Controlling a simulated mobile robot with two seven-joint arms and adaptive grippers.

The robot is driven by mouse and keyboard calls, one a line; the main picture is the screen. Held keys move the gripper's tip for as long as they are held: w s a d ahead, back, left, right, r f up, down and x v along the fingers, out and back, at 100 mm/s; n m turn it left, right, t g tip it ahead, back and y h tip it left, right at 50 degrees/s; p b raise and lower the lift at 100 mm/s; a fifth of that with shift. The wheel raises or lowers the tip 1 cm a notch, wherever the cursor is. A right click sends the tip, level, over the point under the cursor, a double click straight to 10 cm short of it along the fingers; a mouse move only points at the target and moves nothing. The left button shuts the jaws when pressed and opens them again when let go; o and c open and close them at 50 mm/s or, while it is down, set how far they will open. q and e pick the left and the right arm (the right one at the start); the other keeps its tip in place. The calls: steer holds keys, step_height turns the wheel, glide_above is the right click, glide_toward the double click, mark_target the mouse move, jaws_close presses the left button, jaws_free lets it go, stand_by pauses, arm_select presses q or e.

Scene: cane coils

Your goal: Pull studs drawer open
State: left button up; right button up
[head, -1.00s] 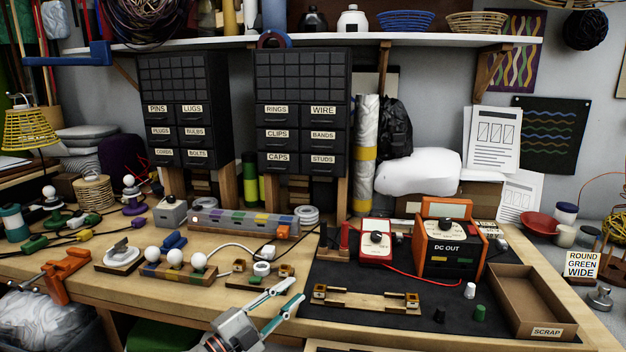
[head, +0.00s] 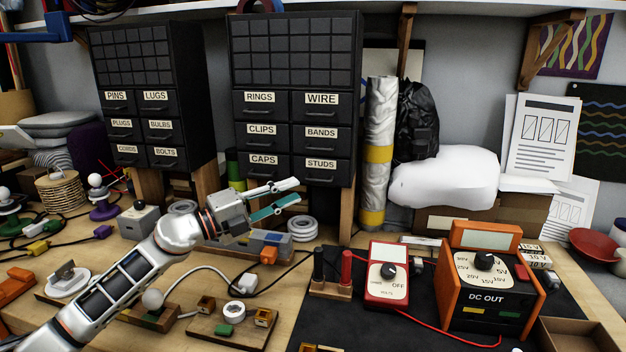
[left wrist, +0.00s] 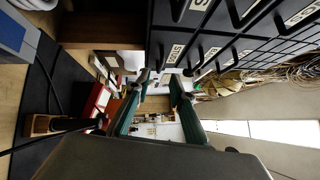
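The studs drawer (head: 321,170) is the bottom right drawer of the right black cabinet (head: 295,62), and its front looks flush with the others, so closed. Its white label reads STUDS. In the left wrist view the cabinet is turned sideways, with the studs drawer's label (left wrist: 175,53) beyond the fingers. My left gripper (head: 298,191) is in front of and just below the bottom drawer row, left of the studs drawer. Its two fingers are apart and nothing is between them; they also show open in the left wrist view (left wrist: 160,84). My right gripper is not in view.
A wrapped roll (head: 380,150) stands right of the cabinet. The left black cabinet (head: 150,95) stands to the left.

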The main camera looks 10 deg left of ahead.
mark_target(306, 170)
arm_select(q)
steer(key=f+x, duration=0.1)
steer(key=x, duration=0.5)
steer(key=shift+d+r, duration=0.35)
steer(key=shift+r, duration=0.2)
steer(key=shift+w, duration=0.15)
jaws_close()
